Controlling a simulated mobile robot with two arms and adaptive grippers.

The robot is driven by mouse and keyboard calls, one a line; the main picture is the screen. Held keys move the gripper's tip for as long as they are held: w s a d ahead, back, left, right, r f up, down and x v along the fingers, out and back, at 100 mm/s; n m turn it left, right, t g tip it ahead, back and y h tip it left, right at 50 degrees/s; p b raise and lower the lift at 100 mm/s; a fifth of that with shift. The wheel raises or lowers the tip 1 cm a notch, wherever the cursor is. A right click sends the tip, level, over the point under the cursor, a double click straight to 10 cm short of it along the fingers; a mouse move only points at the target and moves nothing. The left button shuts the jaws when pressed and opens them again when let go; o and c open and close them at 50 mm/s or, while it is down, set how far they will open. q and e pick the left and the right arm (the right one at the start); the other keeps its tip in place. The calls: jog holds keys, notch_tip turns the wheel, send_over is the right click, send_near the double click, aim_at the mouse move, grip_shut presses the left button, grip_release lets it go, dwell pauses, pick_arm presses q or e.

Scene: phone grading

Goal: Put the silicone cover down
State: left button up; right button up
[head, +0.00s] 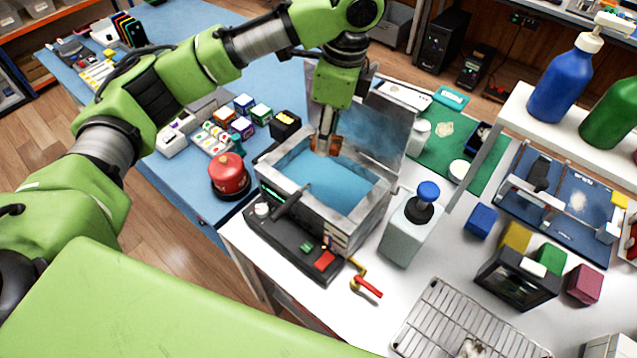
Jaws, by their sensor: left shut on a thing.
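My left gripper (325,140) points down over the far side of an open metal tank (357,213) filled with blue liquid. It is shut on a small orange-brown thing, which seems to be the silicone cover (335,145). Much of the cover is hidden by the fingers, and I cannot tell whether it touches the liquid or the rim. The tank's lid (382,124) stands raised behind it. My right gripper is not in view.
A grey pump bottle (408,232) stands right of the tank. A red round device (229,175) and several small boxes are on the blue table to the left. A wire rack (440,325) lies at the front. A green mat (483,170) lies behind, near a shelf with bottles.

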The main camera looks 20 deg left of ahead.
pick_arm(q)
jog(key=p, duration=0.1)
send_over(324, 193)
notch_tip(324, 193, down, 10)
jog(key=shift+d+r, duration=0.1)
jog(key=shift+r, duration=0.15)
jog(key=shift+f, duration=0.65)
notch_tip(324, 193, down, 4)
jog(key=shift+r+p, duration=0.1)
jog(key=shift+p, duration=0.5)
jog(key=shift+d+f, duration=0.1)
jog(key=shift+f, duration=0.25)
jog(key=shift+f, duration=0.1)
jog(key=o, duration=0.7)
jog(key=shift+o, duration=0.2)
